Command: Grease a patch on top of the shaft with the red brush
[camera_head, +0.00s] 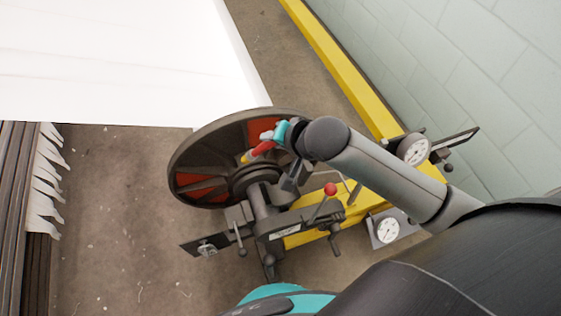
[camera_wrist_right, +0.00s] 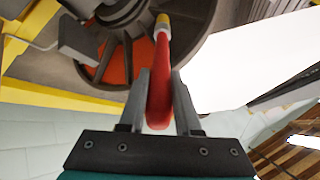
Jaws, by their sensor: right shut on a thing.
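The red brush (camera_head: 262,149) is held by my right gripper (camera_head: 285,135) beside the large dark wheel. In the right wrist view the red brush (camera_wrist_right: 160,75) sits between the two fingers of my right gripper (camera_wrist_right: 160,95), its pale yellow tip (camera_wrist_right: 163,20) pointing away toward the wheel hub. The shaft (camera_head: 260,200) comes out of the wheel's hub toward the yellow frame. The brush tip appears above and beside the hub; I cannot tell whether it touches anything. My left gripper is not in view.
The dark wheel (camera_head: 184,160) has orange-red panels between its spokes. A lever with a red knob (camera_head: 330,189), gauges (camera_head: 387,230) and a yellow frame (camera_head: 305,238) stand close by. White sheet (camera_head: 120,60) lies at upper left. Bare floor (camera_head: 120,220) is clear left of the wheel.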

